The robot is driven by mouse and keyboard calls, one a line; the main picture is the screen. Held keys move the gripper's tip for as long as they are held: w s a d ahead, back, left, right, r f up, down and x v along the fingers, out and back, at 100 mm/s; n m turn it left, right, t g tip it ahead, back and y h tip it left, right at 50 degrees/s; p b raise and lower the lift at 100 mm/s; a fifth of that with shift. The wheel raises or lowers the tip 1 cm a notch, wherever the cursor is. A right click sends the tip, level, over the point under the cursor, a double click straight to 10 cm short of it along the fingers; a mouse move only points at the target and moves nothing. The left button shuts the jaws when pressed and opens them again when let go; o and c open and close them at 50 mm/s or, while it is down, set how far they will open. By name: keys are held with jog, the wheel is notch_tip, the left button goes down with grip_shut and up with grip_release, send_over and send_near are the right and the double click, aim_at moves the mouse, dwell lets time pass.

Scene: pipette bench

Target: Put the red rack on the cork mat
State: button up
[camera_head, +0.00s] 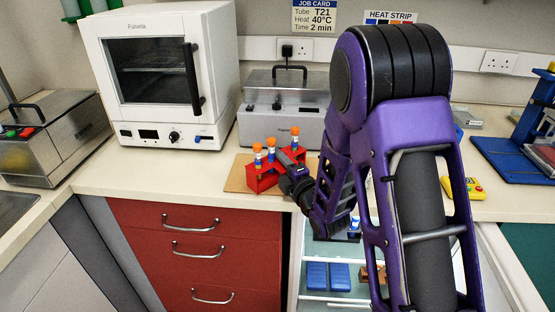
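The red rack (262,182) is in the middle of the head view, over the tan cork mat (236,179). It holds tubes with orange caps. I cannot tell whether its base touches the mat or hangs slightly above it. My dark gripper (284,175) is at the right side of the rack, touching it or very close. Its fingertips are hidden by the rack and the gripper body, so its grip is unclear. My purple arm hides the bench to the right of the mat.
A white oven (158,70) and a grey metal bath (284,118) stand behind the mat. Another lidded metal unit (55,140) is at left. An open drawer (318,296) with blue blocks lies below the bench edge. The bench left of the mat is clear.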

jog(key=shift+r, duration=0.15)
jog(key=v, duration=0.6)
jog(key=p+v, duration=0.1)
jog(key=v, duration=0.2)
jog(key=shift+s+d+r, duration=0.1)
jog(key=shift+s+r, duration=0.05)
jog(key=shift+r, duration=0.15)
jog(key=p, duration=0.2)
jog(key=shift+s+d+p, duration=0.15)
jog(key=shift+s+p, duration=0.05)
jog(key=shift+p, duration=0.15)
jog(key=shift+s+d+f+p, duration=0.2)
jog(key=shift+s+p, duration=0.25)
jog(key=shift+p, duration=0.6)
jog(key=shift+s+d+f+p, duration=0.1)
jog(key=shift+s+d+p, duration=0.3)
jog(key=shift+p, duration=0.65)
